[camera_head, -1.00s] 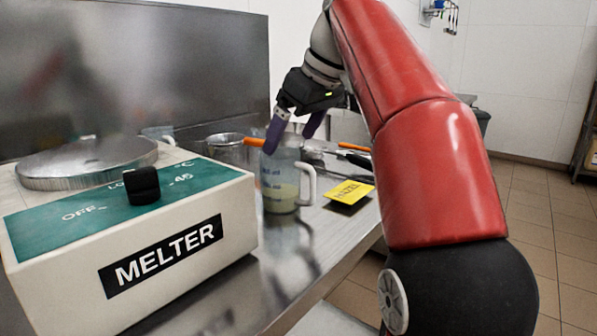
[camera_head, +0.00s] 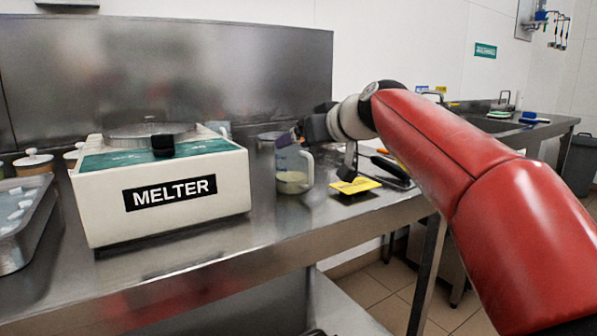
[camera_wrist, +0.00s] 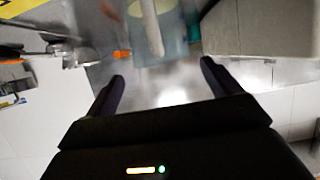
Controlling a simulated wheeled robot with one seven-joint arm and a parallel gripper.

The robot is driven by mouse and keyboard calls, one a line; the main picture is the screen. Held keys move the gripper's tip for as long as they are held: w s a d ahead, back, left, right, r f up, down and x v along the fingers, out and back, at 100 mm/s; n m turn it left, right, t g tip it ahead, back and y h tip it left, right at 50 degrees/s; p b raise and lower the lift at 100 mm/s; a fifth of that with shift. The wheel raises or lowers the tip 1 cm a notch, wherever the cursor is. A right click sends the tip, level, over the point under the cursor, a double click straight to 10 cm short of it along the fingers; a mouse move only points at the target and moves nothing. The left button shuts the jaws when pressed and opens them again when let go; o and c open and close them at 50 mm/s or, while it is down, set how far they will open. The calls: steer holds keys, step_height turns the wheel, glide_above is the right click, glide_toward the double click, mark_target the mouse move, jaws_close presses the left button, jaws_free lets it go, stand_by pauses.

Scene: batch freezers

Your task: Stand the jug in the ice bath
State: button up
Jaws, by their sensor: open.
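The clear measuring jug (camera_head: 292,180), with pale liquid in its lower part and a white handle on its right, stands upright on the steel counter right of the melter. A metal pan with white ice pieces (camera_head: 34,244), seemingly the ice bath, is cut off by the left edge. My gripper (camera_head: 290,137) has its purple fingers at the height of the jug's rim; whether they touch it I cannot tell. In the wrist view my gripper (camera_wrist: 161,72) is open, nothing between its fingertips, with the blurred jug (camera_wrist: 172,45) and its handle just beyond.
The white melter box (camera_head: 170,192) stands between the pan and the jug. A yellow card (camera_head: 355,186) and dark-handled tools (camera_head: 388,166) lie right of the jug. Lidded tubs (camera_head: 34,163) stand behind the pan. The counter's front strip is clear.

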mark_target(297, 169)
steer(key=x, duration=0.3)
steer(key=p+x, duration=0.1)
steer(key=x, duration=0.1)
steer(key=shift+s+a+f, duration=0.1)
steer(key=shift+s+f, duration=0.25)
steer(key=c, duration=1.3)
steer(key=shift+c, duration=1.4)
steer(key=shift+r, duration=0.15)
